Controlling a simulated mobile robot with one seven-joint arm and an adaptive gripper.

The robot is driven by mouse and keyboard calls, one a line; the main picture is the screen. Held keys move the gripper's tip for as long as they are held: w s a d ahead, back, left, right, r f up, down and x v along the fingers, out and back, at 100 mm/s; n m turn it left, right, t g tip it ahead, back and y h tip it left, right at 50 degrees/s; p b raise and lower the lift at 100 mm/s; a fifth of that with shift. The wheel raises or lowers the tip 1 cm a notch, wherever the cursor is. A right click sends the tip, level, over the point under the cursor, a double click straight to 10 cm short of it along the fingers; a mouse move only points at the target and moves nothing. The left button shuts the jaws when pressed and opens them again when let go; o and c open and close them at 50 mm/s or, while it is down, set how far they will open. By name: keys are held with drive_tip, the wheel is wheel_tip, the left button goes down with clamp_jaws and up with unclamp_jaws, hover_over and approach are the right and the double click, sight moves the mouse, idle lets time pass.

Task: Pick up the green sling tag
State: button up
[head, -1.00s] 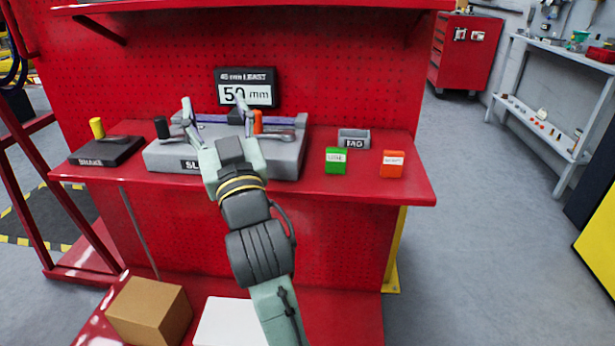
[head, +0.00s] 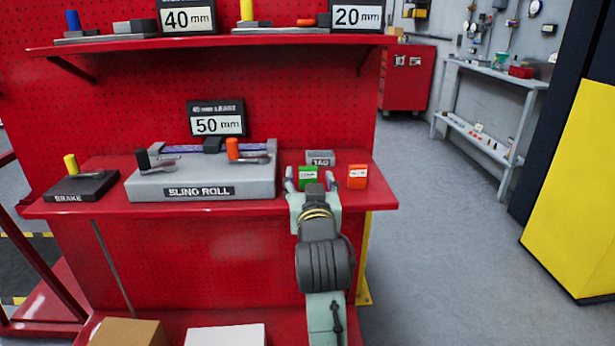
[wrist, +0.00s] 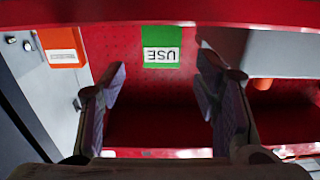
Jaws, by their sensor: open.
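The green tag (head: 308,175) with a white label stands on the red bench top, near its right front. In the wrist view the green tag (wrist: 161,46) shows upside down with the word USE, beyond and between my fingertips. My gripper (head: 310,182) is open and empty, with its two fingers apart on either side of the tag as the head view sees it. In the wrist view my gripper (wrist: 165,85) has a clear gap between its fingers, and the tag is not touched there.
An orange tag (head: 357,176) stands just right of the green one. A grey tag holder (head: 320,158) is behind them. The grey sling roll block (head: 200,180) is to the left, with the brake block (head: 80,188) farther left. A shelf (head: 200,44) hangs above.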

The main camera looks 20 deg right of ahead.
sight(308, 169)
drive_tip(key=x, duration=0.1)
drive_tip(key=p+x, duration=0.1)
drive_tip(key=x, duration=0.2)
drive_tip(key=shift+w+r+p, duration=0.3)
drive_tip(key=shift+p, duration=0.05)
drive_tip(key=shift+w+d, duration=0.1)
drive_tip(key=shift+w, duration=0.2)
drive_tip(key=c, duration=1.3)
